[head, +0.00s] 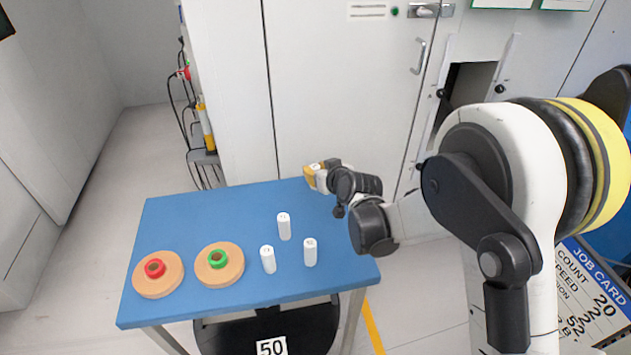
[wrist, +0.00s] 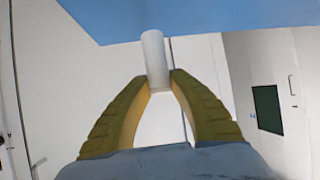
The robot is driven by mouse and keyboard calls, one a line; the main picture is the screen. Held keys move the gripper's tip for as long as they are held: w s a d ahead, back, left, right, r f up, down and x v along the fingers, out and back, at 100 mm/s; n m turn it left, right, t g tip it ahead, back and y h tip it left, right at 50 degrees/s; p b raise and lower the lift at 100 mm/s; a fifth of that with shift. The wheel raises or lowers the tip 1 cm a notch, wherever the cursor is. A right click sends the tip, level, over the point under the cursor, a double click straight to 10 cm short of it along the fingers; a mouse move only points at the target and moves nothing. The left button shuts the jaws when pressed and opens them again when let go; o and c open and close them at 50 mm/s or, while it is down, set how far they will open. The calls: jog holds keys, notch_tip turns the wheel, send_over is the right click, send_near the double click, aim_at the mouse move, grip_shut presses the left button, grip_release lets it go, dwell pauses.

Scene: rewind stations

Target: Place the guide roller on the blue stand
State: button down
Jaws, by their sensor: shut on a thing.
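My gripper (head: 313,176) has yellow fingers and is over the far right edge of the blue stand (head: 190,215), a table-like top on legs. In the wrist view my gripper (wrist: 159,80) is shut on a white cylindrical guide roller (wrist: 152,50), pinched at one end between the fingertips. The blue surface shows at the top of that view, past the roller. In the head view the fingers hide most of the held roller. I cannot tell whether it touches the stand.
Three white rollers stand upright on the blue top: one farther back (head: 284,226), one front left (head: 268,260), one front right (head: 310,252). Two tan discs lie left, with a red core (head: 155,268) and a green core (head: 218,260). The back left is clear. White cabinets (head: 340,80) stand behind.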

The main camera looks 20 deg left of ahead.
notch_tip(320, 180, down, 4)
jog(key=shift+r+b, duration=0.25)
jog(key=shift+b, duration=0.5)
jog(key=shift+r, duration=0.15)
jog(key=c, duration=1.3)
grip_release()
jog(key=shift+o, duration=0.2)
